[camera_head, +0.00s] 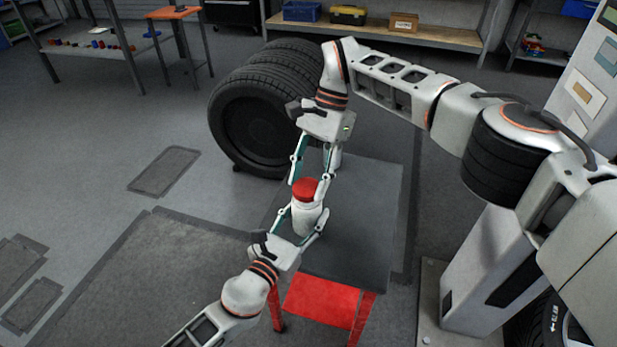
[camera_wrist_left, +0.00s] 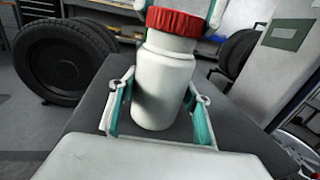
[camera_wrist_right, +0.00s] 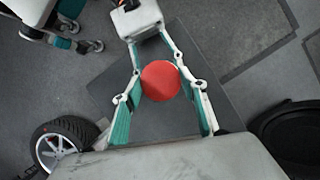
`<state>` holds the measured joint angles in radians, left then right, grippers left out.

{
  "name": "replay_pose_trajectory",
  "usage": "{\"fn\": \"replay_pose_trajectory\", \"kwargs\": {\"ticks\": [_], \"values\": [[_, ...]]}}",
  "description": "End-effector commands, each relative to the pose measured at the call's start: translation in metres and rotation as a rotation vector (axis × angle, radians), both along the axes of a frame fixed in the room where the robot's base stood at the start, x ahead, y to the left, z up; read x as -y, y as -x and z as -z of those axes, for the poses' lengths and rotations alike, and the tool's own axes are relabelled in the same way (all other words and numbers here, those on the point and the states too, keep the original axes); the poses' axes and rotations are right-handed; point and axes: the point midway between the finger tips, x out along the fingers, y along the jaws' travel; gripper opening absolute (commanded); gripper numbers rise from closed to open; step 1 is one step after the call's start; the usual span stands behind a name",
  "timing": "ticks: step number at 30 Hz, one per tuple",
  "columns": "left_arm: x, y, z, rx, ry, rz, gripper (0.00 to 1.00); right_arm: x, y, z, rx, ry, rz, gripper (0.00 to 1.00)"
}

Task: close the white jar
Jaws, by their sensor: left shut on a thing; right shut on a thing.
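My left gripper (camera_head: 305,226) is shut on the jar body, one finger on each side. My right gripper (camera_head: 308,180) reaches down from above and is shut on the lid. The lid's round top shows in the right wrist view (camera_wrist_right: 161,81).
The dark table top (camera_head: 350,235) is bare around the jar. Stacked tires (camera_head: 255,125) stand behind it to the left. A shelf bench (camera_head: 440,38) with boxes is at the back. A tall grey-white machine (camera_head: 490,270) stands to the right.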

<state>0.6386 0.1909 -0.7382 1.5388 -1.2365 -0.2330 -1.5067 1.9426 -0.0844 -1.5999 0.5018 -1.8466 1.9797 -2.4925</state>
Motion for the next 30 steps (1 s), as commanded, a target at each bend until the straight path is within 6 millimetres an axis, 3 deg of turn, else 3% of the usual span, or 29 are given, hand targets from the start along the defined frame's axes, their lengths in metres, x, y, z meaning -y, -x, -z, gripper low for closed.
{"fn": "replay_pose_trajectory", "kwargs": {"ticks": [29,30], "values": [[0.000,0.000,0.000,0.000,0.000,0.000,0.09,0.000,0.000,0.011,0.000,0.000,0.001,0.36],[0.000,0.000,0.000,0.000,0.000,0.000,0.00,0.000,0.000,0.011,0.000,0.000,0.001,0.48]]}}
